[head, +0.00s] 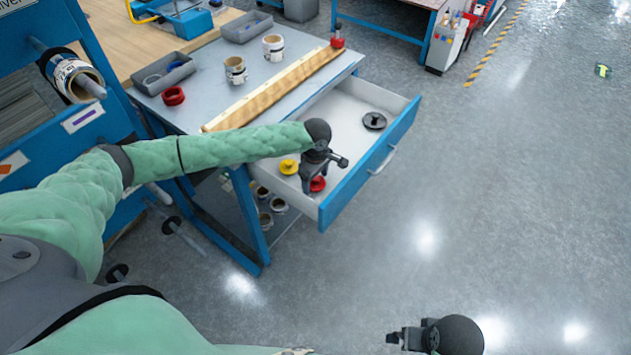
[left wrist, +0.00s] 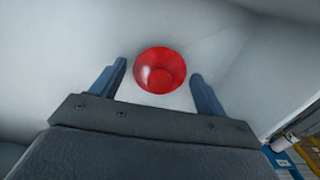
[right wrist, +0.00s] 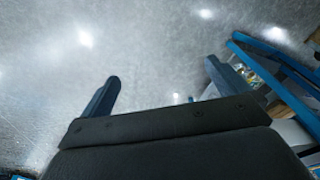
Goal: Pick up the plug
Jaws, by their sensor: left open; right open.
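A red plug (head: 318,184) lies in the open drawer, near its front left corner. In the left wrist view the red plug (left wrist: 160,70) looks like a round, hollow cup between the two finger tips, with a gap on each side. My left gripper (head: 313,176) is open over it and partly covers it in the head view. A yellow plug (head: 289,167) and a black plug (head: 374,121) also lie in the drawer. My right gripper (head: 393,338) is open and empty over the floor, far from the drawer.
The blue-fronted drawer (head: 397,140) is pulled out from the workbench (head: 205,108), its walls around the plugs. On the bench are a long wooden strip (head: 270,92), rolls, grey bins and a red ring (head: 173,96).

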